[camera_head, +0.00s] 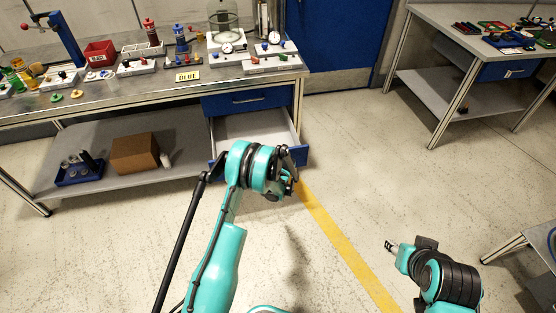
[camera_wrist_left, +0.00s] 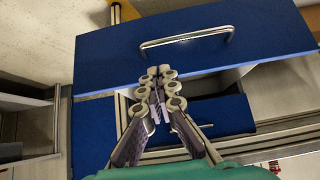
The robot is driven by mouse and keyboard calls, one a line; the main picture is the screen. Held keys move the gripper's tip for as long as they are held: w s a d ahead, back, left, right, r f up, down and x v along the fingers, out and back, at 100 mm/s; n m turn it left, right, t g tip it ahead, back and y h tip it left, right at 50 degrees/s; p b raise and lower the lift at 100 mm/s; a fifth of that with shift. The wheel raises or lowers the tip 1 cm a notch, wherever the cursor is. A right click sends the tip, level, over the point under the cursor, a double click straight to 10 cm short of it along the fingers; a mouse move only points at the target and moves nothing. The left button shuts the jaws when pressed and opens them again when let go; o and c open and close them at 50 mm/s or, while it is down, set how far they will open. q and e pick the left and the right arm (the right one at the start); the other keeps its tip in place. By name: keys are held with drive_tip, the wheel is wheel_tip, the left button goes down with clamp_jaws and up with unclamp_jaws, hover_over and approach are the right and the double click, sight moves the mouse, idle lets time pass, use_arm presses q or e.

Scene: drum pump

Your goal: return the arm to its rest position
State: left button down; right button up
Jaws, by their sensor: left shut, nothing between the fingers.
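My left gripper (camera_head: 290,180) hangs in front of the workbench, near the blue front of an open drawer (camera_head: 303,156), in the head view. In the left wrist view my left gripper (camera_wrist_left: 158,88) has its fingers together with nothing between them. It appears in front of the drawer's blue front (camera_wrist_left: 250,35), apart from its metal handle (camera_wrist_left: 187,38). My right gripper (camera_head: 390,246) is at the lower right over open floor, too small to judge its fingers.
The workbench (camera_head: 130,95) carries a red bin (camera_head: 100,53), bottles and small parts. Its upper drawer (camera_head: 248,101) is closed. A lower shelf holds a brown box (camera_head: 135,153) and a blue tray (camera_head: 80,172). Another table (camera_head: 440,50) stands at the right. The floor between is clear.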

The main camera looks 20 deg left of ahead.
use_arm(q)
drive_tip(key=s+d+r+m+h, duration=0.15)
drive_tip(key=s+r, duration=0.25)
drive_tip(key=r, duration=0.5)
drive_tip(key=s+d+r, duration=0.2)
drive_tip(key=s+r, duration=0.2)
drive_tip(key=r, duration=0.4)
drive_tip(key=s+d+r+m+h, duration=0.1)
drive_tip(key=s+r, duration=0.3)
drive_tip(key=r, duration=0.5)
drive_tip(key=s+d+r+m+h, duration=0.1)
drive_tip(key=s+d+r+m, duration=0.1)
drive_tip(key=s, duration=1.2)
drive_tip(key=s+d+r+m+h, duration=0.1)
drive_tip(key=s+d+r+m, duration=0.1)
drive_tip(key=s, duration=1.2)
drive_tip(key=shift+s+d+r, duration=0.15)
drive_tip(key=shift+d+r, duration=0.45)
drive_tip(key=shift+d, duration=0.3)
